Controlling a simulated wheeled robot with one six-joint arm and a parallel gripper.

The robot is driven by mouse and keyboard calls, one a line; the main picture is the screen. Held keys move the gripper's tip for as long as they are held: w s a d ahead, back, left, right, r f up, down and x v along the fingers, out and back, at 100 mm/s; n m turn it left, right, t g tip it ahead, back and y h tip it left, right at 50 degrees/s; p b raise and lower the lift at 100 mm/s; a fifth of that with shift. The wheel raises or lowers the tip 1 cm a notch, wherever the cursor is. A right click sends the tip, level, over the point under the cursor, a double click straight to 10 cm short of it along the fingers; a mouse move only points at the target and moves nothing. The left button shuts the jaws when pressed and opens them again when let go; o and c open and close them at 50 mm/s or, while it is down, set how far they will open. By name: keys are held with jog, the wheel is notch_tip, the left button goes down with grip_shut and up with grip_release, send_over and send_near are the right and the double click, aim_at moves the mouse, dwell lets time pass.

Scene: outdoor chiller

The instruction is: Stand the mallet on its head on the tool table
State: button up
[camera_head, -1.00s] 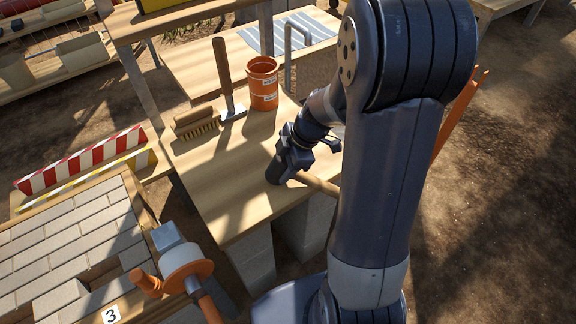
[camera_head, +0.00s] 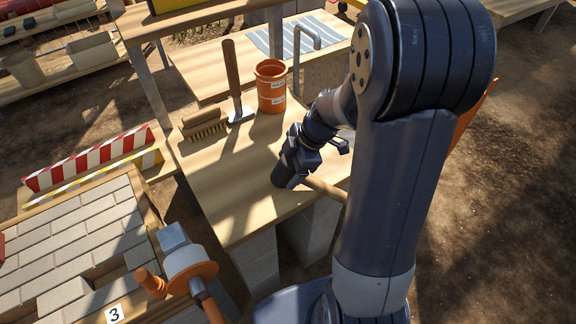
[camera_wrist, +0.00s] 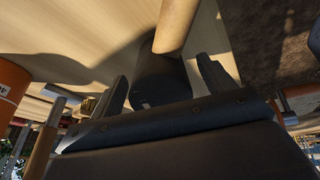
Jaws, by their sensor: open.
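The mallet has a dark cylindrical head (camera_head: 281,176) and a pale wooden handle (camera_head: 326,190). It lies on the tool table (camera_head: 232,200) near its right front edge, with the handle pointing right toward that edge. My arm hides the handle's far end. In the wrist view the dark head (camera_wrist: 158,82) sits between my two fingers, with the handle (camera_wrist: 176,25) running away past it. My gripper (camera_head: 291,170) is open at the head, one finger on each side; gaps show beside the fingers (camera_wrist: 165,88). Whether either finger touches the head cannot be told.
On the table's far side are a brush (camera_head: 205,128), an upright wooden-handled tool with a flat metal base (camera_head: 233,80) and an orange pot (camera_head: 271,88). The table's left front is clear.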

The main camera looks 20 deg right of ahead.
jog(key=v, duration=1)
jog(key=shift+f, duration=0.1)
jog(key=x, duration=1)
jog(key=shift+a+f, duration=0.2)
jog(key=shift+f, duration=0.1)
